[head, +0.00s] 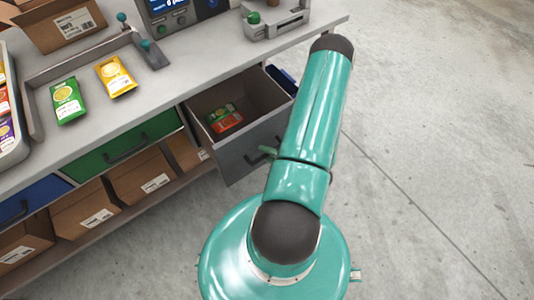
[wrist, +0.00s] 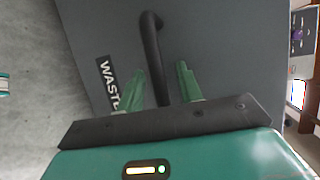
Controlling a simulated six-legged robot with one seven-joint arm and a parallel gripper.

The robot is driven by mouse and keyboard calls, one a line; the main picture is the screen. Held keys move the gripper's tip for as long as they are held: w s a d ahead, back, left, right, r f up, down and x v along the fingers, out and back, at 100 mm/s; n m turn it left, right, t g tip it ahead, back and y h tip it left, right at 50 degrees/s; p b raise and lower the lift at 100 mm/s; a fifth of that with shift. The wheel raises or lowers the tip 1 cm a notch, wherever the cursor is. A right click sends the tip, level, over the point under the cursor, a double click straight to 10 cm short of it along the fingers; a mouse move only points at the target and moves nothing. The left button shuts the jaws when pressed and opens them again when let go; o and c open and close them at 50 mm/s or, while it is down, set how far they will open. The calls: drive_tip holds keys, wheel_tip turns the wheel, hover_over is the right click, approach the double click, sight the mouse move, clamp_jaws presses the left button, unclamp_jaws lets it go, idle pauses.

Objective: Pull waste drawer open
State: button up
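The grey waste drawer (head: 250,150) stands pulled out from under the bench in the head view, with green and red packets (head: 225,118) inside. Its front (wrist: 215,50) fills much of the wrist view, with part of a "WASTE" label (wrist: 107,85). The dark bar handle (wrist: 152,50) runs between the two green fingers of my gripper (wrist: 160,82). Gaps show between the handle and the fingers, so my gripper looks open around it. In the head view only a green fingertip shows by the drawer front; my arm hides the rest.
A green drawer (head: 125,148) and a blue drawer (head: 35,198) are shut to the left. Cardboard boxes (head: 115,190) sit on the shelf below. Packets, a tray and devices stand on the bench top (head: 150,95). The concrete floor (head: 430,130) to the right is clear.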

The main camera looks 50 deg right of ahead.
drive_tip(key=s+d+r, duration=0.1)
drive_tip(key=s+r, duration=0.1)
drive_tip(key=s, duration=1.1)
drive_tip(key=shift+s+d+r, duration=0.25)
drive_tip(key=shift+d, duration=0.05)
drive_tip(key=w+a+r+n+g+y, duration=0.55)
drive_tip(key=w+r, duration=0.25)
drive_tip(key=r, duration=0.2)
drive_tip(key=w+a+r+n+g+y, duration=0.4)
drive_tip(key=w+a+r+n+g, duration=0.15)
drive_tip(key=w+r, duration=0.35)
drive_tip(key=a+r+n+h, duration=0.3)
drive_tip(key=a+r+h, duration=0.2)
drive_tip(key=a+r, duration=0.3)
drive_tip(key=a+r+n+h, duration=0.3)
drive_tip(key=a+r+h, duration=0.3)
drive_tip(key=r, duration=0.8)
drive_tip(key=shift+a+r+n+t, duration=0.3)
drive_tip(key=shift+a, duration=0.6)
